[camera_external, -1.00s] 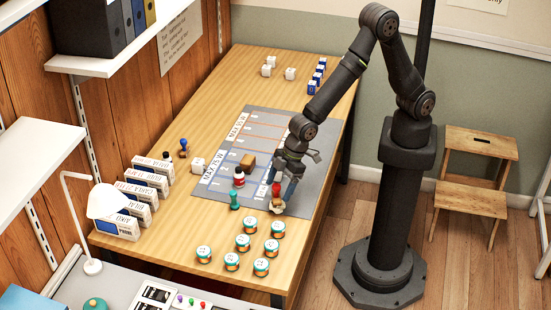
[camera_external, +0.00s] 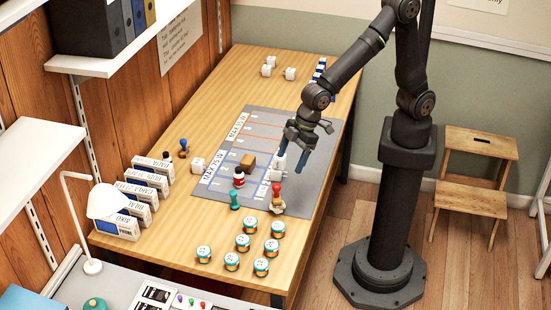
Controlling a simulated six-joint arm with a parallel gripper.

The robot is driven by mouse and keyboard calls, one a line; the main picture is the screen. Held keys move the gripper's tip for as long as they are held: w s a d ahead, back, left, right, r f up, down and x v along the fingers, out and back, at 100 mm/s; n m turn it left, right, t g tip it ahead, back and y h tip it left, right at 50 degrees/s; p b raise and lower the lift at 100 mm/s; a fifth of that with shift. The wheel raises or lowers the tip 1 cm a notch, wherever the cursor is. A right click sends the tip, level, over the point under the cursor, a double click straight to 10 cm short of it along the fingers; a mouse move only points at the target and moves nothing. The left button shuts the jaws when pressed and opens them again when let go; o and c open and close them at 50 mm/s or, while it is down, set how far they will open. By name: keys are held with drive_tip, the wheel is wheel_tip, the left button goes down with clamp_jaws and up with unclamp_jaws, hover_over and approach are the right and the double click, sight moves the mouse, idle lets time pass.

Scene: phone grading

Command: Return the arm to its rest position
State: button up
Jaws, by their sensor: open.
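My gripper (camera_external: 291,161) is open and empty. It hangs above the right part of the grey marked mat (camera_external: 315,160), its fingers pointing down. A red-topped stamp-like piece (camera_external: 277,192) stands on a pale base at the mat's front right corner, below and apart from the fingers. My arm rises from its dark column to the right of the table and bends at an elbow near the top edge of the picture.
White boxes (camera_external: 140,195) stand at left. A wooden step stool (camera_external: 475,180) stands at right.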

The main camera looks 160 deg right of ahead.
sight(278, 188)
drive_tip(key=x, duration=1.2)
drive_tip(key=shift+f, duration=0.2)
drive_tip(key=shift+r, duration=0.25)
